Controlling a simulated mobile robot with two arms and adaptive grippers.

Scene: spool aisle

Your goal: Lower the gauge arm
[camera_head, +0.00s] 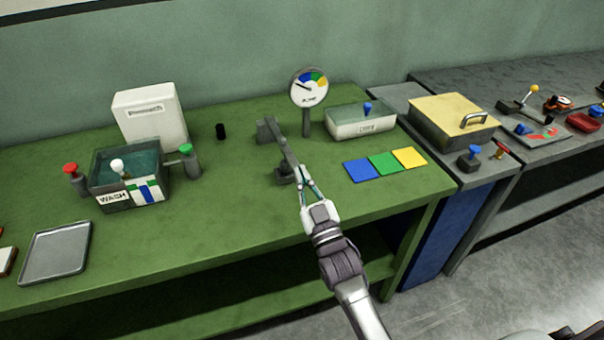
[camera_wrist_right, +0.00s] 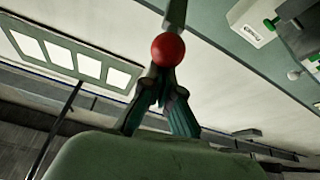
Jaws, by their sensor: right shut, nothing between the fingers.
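The gauge arm (camera_head: 284,146) is a dark grey bar. It runs from a grey block (camera_head: 268,129) on the green bench toward the front, and a small dark stand (camera_head: 286,172) is below it. My right gripper (camera_head: 308,182) is at its near end, with fingers shut and nothing between them. In the right wrist view, a red ball (camera_wrist_right: 168,50) on a grey bar (camera_wrist_right: 176,14) is at the tips of my right gripper (camera_wrist_right: 166,82); whether they touch is unclear. A round dial (camera_head: 309,86) with blue, green and yellow sectors stands behind. My left gripper is not in view.
Left are a wash tank (camera_head: 131,188), a white box (camera_head: 149,117) and a grey tray (camera_head: 56,252). Right are a labelled box (camera_head: 360,122), colour squares (camera_head: 385,163) and a yellow-lidded box (camera_head: 453,115). The green bench's front middle (camera_head: 230,225) is clear.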

